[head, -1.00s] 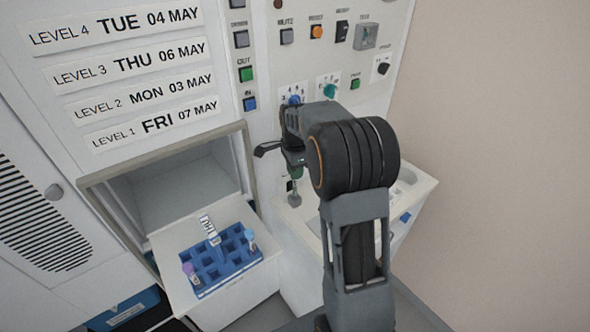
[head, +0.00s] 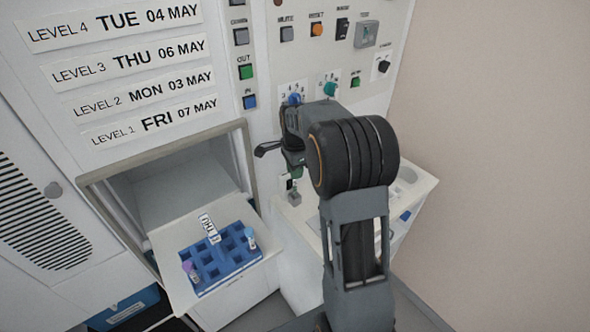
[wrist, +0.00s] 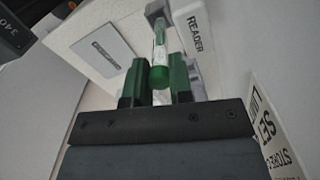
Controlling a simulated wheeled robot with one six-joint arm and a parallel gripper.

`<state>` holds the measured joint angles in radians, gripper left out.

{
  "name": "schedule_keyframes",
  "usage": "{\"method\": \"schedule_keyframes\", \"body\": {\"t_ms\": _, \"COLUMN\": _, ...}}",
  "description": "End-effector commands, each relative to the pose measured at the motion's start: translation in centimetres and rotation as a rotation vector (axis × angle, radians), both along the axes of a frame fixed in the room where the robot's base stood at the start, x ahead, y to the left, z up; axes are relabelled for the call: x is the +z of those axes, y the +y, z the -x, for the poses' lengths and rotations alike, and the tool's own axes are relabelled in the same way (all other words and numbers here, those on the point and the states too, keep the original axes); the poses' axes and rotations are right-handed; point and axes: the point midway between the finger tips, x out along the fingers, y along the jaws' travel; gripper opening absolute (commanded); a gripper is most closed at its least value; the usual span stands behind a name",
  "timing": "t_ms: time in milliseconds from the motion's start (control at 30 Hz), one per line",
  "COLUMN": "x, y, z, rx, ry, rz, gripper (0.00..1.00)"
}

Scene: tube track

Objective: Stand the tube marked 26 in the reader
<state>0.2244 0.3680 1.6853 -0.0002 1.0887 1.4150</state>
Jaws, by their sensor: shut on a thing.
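My gripper (wrist: 158,80) is shut on a green-capped tube (wrist: 159,58) in the wrist view. The cap sits between the green fingers, and the clear, pale-labelled body points away from my wrist. The number on the tube cannot be read. The tube's far end is at a small grey block (wrist: 155,9), beside a white plate marked READER (wrist: 200,36). I cannot tell whether the tube is inside the block or just in front of it. In the head view my gripper (head: 293,168) is over a small grey holder (head: 294,198), partly hidden by my arm.
An open hatch drawer (head: 175,293) at lower left carries a blue rack (head: 215,264) with a purple-capped tube (head: 190,269), a blue-capped tube (head: 250,236) and a THU tag (head: 209,228). A panel of knobs and buttons rises behind my gripper. A white shelf (head: 425,187) lies right.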

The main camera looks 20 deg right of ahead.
Motion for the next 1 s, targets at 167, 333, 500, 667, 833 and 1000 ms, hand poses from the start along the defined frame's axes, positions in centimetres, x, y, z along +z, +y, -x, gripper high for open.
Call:
{"method": "schedule_keyframes", "body": {"t_ms": 167, "x": -0.5, "y": 0.0, "z": 0.0, "rx": 0.0, "ry": 0.001, "rz": 0.0, "gripper": 0.07}}
{"method": "schedule_keyframes", "body": {"t_ms": 333, "x": -1.0, "y": 0.0, "z": 0.0, "rx": 0.0, "ry": 0.001, "rz": 0.0, "gripper": 0.07}}
{"method": "schedule_keyframes", "body": {"t_ms": 500, "x": -1.1, "y": 0.0, "z": 0.0, "rx": 0.0, "ry": 0.001, "rz": 0.0, "gripper": 0.07}}
{"method": "schedule_keyframes", "body": {"t_ms": 667, "x": -1.1, "y": 0.0, "z": 0.0, "rx": 0.0, "ry": 0.0, "rz": 0.0, "gripper": 0.07}}
{"method": "schedule_keyframes", "body": {"t_ms": 833, "x": -1.1, "y": 0.0, "z": 0.0, "rx": 0.0, "ry": 0.0, "rz": 0.0, "gripper": 0.07}}
{"method": "schedule_keyframes", "body": {"t_ms": 1000, "x": -1.4, "y": 0.0, "z": 0.0, "rx": 0.0, "ry": 0.0, "rz": 0.0, "gripper": 0.07}}
